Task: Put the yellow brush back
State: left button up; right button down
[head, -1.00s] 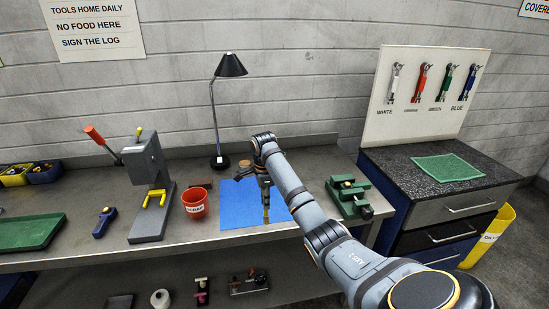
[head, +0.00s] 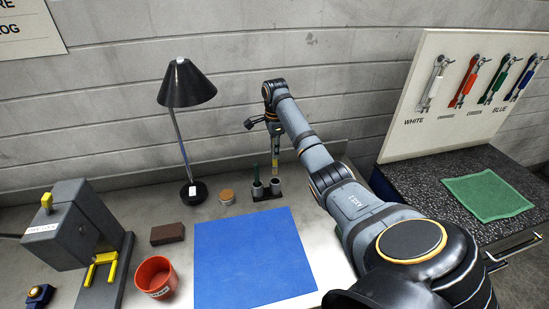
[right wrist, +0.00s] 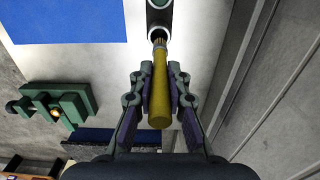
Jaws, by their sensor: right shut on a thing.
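The yellow brush (right wrist: 158,95) is held between the fingers of my right gripper (right wrist: 159,78), which is shut on its handle. In the head view the right gripper (head: 274,131) is above the back of the bench, with the yellow brush (head: 275,158) hanging upright below it. The brush's bristle end is at the right cup of the dark brush holder (head: 266,194); I cannot tell how far inside it is. In the wrist view the holder (right wrist: 158,20) is partly cut off at the top. My left gripper is not in view.
A blue mat (head: 250,262) lies in front of the holder. A round cork-coloured item (head: 227,196), a black lamp (head: 187,85), a brown block (head: 167,234) and a red cup (head: 155,278) stand to the left. A green vise-like tool (right wrist: 62,106) shows in the wrist view.

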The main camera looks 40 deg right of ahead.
aim_at(275, 168)
jog(key=shift+s+a+f+p, duration=0.3)
jog(key=shift+s+f+p, duration=0.1)
jog(key=shift+f, duration=0.15)
jog(key=f, duration=0.2)
jog(key=f+p, duration=0.1)
jog(key=shift+w+d+f, duration=0.1)
jog(key=shift+d+f, duration=0.1)
jog(key=shift+f, duration=0.15)
jog(key=shift+w+d+f, duration=0.15)
jog(key=shift+w+f, duration=0.05)
jog(key=shift+f, duration=0.35)
jog(key=shift+w+d+f, duration=0.1)
jog(key=shift+w+f, duration=0.05)
jog(key=shift+f, duration=0.4)
jog(key=shift+s+a+f+p, duration=0.15)
jog(key=shift+f+p, duration=0.1)
jog(key=shift+f, duration=0.3)
jog(key=shift+s+a+f+p, duration=0.1)
jog(key=shift+f+p, duration=0.1)
jog(key=shift+f, duration=0.6)
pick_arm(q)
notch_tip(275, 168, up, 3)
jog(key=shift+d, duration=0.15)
pick_arm(e)
jog(key=shift+w+d+f, duration=0.15)
jog(key=shift+f, duration=0.05)
jog(key=c, duration=1.3)
grip_release()
